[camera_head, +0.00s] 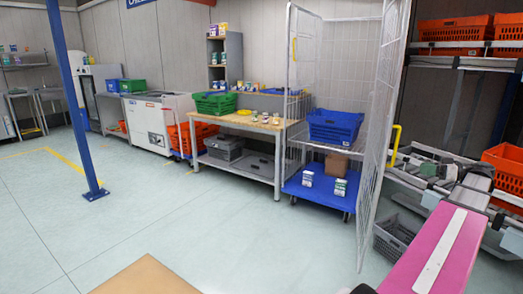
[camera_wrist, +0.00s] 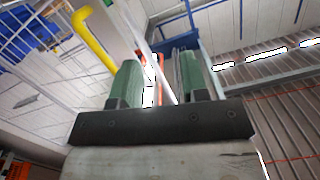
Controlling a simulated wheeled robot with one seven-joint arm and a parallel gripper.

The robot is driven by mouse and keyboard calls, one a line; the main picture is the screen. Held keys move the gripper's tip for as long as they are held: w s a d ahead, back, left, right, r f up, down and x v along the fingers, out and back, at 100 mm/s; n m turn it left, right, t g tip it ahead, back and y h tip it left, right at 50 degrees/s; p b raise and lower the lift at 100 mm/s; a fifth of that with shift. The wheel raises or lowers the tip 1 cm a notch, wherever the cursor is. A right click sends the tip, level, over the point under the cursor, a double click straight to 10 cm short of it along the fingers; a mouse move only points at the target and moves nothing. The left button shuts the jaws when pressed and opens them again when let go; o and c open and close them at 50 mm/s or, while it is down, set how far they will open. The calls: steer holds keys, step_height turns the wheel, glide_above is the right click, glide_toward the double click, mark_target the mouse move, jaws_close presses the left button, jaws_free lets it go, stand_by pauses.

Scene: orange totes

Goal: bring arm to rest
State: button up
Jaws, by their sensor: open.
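My gripper (camera_wrist: 160,82) shows in the wrist view as two green fingers standing apart on a dark bar. It is open, with no object seen between the fingers. The wrist view is tilted and takes in wall panels, the ceiling side and a yellow bar (camera_wrist: 95,40). In the head view my arm reaches along the right side, in front of the shelving. The fingers are hard to pick out there.
A wire cage trolley (camera_head: 366,140) with a blue crate (camera_head: 335,125) stands close left of my arm. Orange totes (camera_head: 505,165) sit on racking at right. A grey crate (camera_head: 392,240) is on the floor. A blue post (camera_head: 75,110) stands left. The middle floor is clear.

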steer(key=w+a+f+m+g+h, duration=0.2)
steer(key=w+a+f+m+g, duration=0.1)
steer(key=a+f, duration=0.85)
steer(key=w+a+f+m+g+h, duration=0.35)
steer(key=a+f, duration=0.55)
steer(key=a, duration=0.5)
steer(key=s+a+f+m+g+h, duration=0.1)
steer(key=s+a+f+h, duration=0.3)
steer(key=a+f, duration=0.3)
steer(key=s+a+f+m+g+h, duration=0.1)
steer(key=s+a+f+h, duration=0.3)
steer(key=a+f, duration=0.4)
steer(key=a+g, duration=0.1)
steer(key=a, duration=0.4)
steer(key=shift+s+a, duration=0.3)
steer(key=shift+s, duration=0.1)
steer(key=shift+d, duration=0.1)
